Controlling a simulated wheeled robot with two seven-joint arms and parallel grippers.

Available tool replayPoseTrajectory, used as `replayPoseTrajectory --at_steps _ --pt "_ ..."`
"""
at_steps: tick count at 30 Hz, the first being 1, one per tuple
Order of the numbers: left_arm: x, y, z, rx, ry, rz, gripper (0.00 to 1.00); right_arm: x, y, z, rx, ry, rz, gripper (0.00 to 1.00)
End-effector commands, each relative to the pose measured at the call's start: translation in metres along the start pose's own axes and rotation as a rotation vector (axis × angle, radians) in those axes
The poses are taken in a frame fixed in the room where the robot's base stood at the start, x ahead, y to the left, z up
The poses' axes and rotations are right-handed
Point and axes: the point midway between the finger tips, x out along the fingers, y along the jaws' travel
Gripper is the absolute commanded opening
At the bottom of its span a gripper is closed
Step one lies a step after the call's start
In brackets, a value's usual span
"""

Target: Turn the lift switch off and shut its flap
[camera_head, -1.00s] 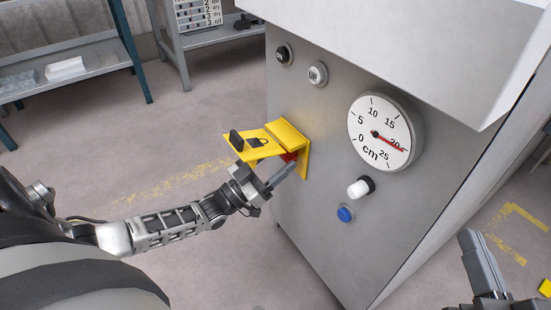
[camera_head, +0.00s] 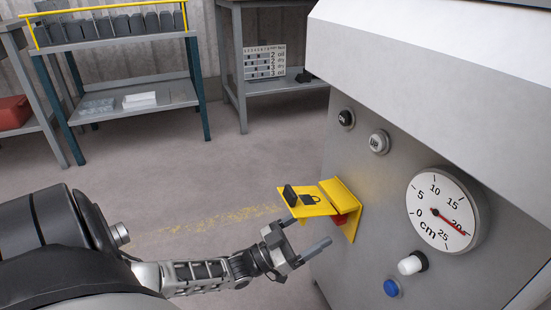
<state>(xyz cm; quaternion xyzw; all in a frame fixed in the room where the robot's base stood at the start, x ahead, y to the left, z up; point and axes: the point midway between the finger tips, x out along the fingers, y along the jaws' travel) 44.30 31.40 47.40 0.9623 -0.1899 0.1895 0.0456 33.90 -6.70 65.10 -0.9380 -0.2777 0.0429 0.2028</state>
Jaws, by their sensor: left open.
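The yellow flap (camera_head: 308,203) stands open, sticking out from the machine's side roughly level, with a padlock mark and a black knob (camera_head: 290,195). Its yellow mount (camera_head: 352,226) is on the grey panel. The red lift switch (camera_head: 339,219) shows partly under the flap; its on or off position cannot be told. My left gripper (camera_head: 303,237) is open and empty, just below and in front of the flap. One finger points toward the mount, below the red switch, seemingly apart from it. My right gripper is out of view.
The grey machine (camera_head: 395,190) carries a cm dial (camera_head: 440,212) with its needle near 20, two upper buttons (camera_head: 379,142), a white knob (camera_head: 411,264) and a blue button (camera_head: 392,288). An overhanging hood (camera_head: 420,70) is above. Floor left of the flap is clear.

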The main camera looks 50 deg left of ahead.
Motion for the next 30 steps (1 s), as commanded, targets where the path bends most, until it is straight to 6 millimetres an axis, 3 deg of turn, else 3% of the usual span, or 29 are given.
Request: replayPoseTrajectory --at_steps 6,13,19,27,28,30 --pt "-0.057 0.000 0.000 -0.001 -0.006 -0.002 0.82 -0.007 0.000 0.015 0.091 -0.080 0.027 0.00" --pt "-0.100 -0.001 0.000 -0.001 -0.003 -0.003 0.82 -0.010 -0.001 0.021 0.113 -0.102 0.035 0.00" --pt "-0.116 0.000 0.000 -0.002 -0.002 -0.001 0.82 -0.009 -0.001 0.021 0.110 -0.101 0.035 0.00" --pt "-0.118 0.000 0.000 -0.002 0.000 -0.001 0.82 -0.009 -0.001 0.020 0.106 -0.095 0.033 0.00" --pt "-0.118 0.000 0.000 -0.002 0.000 -0.001 0.79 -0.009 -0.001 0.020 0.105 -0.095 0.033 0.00" --pt "-0.116 0.001 -0.001 -0.004 -0.004 -0.002 0.60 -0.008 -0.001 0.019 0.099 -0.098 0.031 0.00"
